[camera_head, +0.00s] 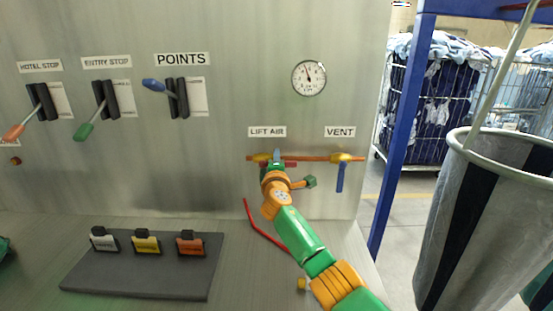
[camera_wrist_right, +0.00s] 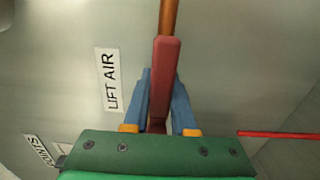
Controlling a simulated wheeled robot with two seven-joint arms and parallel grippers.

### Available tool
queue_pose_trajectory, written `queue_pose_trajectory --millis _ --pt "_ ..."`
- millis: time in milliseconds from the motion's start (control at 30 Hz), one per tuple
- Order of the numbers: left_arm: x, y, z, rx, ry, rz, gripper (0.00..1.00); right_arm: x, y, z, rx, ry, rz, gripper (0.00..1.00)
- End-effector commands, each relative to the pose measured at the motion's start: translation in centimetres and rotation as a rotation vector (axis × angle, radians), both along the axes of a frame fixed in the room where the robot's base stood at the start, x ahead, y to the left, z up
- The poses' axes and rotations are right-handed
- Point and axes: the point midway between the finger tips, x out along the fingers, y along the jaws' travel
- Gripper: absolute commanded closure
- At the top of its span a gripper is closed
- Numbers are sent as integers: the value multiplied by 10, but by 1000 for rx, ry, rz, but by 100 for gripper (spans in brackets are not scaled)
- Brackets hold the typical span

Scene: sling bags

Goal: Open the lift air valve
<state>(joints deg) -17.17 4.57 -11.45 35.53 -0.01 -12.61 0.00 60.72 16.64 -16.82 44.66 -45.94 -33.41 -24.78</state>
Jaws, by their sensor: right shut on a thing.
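The lift air valve (camera_head: 259,157) sits on a copper pipe (camera_head: 312,158) on the metal panel, below the LIFT AIR label (camera_head: 267,132). Its red handle (camera_head: 292,164) mostly hides behind my right gripper (camera_head: 277,157). In the right wrist view the red handle (camera_wrist_right: 166,70) lies in line with the copper pipe (camera_wrist_right: 168,17). The blue fingers of my right gripper (camera_wrist_right: 161,100) are shut on it, one on each side. The valve body is not visible in that view.
The vent valve (camera_head: 345,157) with a blue handle (camera_head: 340,180) pointing down is close on the right. A gauge (camera_head: 309,78) is above. A red line (camera_head: 262,233) runs below. Three levers are left. A blue post (camera_head: 404,120) and laundry bag (camera_head: 480,220) stand right.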

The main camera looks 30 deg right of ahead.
Motion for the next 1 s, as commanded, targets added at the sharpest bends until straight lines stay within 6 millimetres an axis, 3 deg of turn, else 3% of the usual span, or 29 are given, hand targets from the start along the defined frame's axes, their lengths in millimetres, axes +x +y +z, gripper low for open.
queue_pose_trajectory --millis 367,400,500,867,1000 --pt "0 0 0 0 0 0 50 0 0 2 -10 0 0 100" --pt "0 0 0 0 0 0 50 0 0 2 -10 0 0 73" --pt "0 0 0 0 0 0 50 0 0 2 -9 1 0 46" --pt "0 0 2 0 0 0 50 -1 1 1 -8 1 0 45" --pt "0 0 8 0 0 0 50 -10 6 3 -8 0 -1 45"
